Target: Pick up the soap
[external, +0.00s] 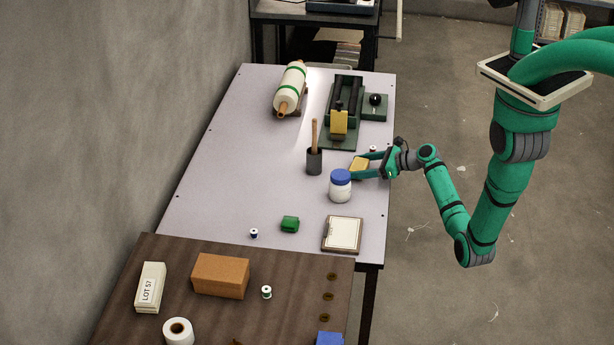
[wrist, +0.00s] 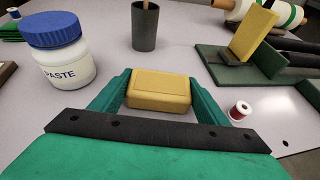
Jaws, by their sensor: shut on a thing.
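The soap looks to be the yellow block (wrist: 158,93) between my gripper's (wrist: 158,95) two green fingers in the wrist view. My gripper is shut on it, with one finger along each side. In the external view the yellow block (external: 359,163) shows at the gripper's end (external: 360,167), over the right part of the grey table. I cannot tell whether it touches the tabletop. A second yellow block (wrist: 254,33) stands tilted on a green stand; it also shows in the external view (external: 339,122).
A white paste jar with a blue lid (external: 340,187) stands close to my gripper. A dark cup with a stick (external: 314,161) is behind it. A red spool (wrist: 240,110) lies right of my fingers. The grey table (external: 230,165) is clear at the left.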

